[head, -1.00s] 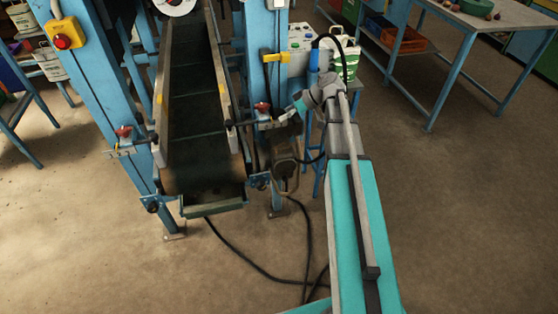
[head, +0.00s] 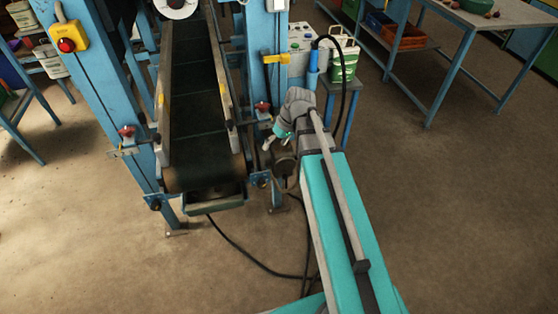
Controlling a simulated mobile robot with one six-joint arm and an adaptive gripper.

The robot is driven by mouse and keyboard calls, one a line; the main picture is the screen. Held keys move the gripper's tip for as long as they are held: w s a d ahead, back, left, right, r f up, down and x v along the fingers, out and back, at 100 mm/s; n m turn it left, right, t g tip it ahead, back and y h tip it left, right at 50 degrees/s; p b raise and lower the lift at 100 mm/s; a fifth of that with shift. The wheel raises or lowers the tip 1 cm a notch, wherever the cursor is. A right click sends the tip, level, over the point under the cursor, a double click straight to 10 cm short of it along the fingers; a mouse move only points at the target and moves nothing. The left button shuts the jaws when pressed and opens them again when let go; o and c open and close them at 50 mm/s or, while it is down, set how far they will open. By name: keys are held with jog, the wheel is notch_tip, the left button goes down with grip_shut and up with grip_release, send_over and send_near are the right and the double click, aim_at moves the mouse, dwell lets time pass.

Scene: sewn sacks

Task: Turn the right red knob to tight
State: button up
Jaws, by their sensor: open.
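The right red knob (head: 262,106) sits on a bracket at the right side of the conveyor, on the blue post. Its whole top shows, and its setting cannot be read from here. A matching left red knob (head: 127,131) sits on the left post. My gripper (head: 267,145) is open, just below and slightly right of the right knob. It points down and to the left and appears apart from the knob. My wrist hides part of the post behind it.
The conveyor belt (head: 197,110) runs between blue posts. A yellow box with a red button (head: 66,45) is at upper left. A black cable lies on the floor.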

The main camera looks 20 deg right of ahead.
jog(key=s+a+r+m+h+p, duration=0.1)
jog(key=s+m+h, duration=0.3)
jog(key=s, duration=0.4)
jog(key=shift+s+g+h+p, duration=0.25)
jog(key=shift+g+h+p, duration=0.05)
jog(key=shift+p, duration=0.35)
dwell(1.0)
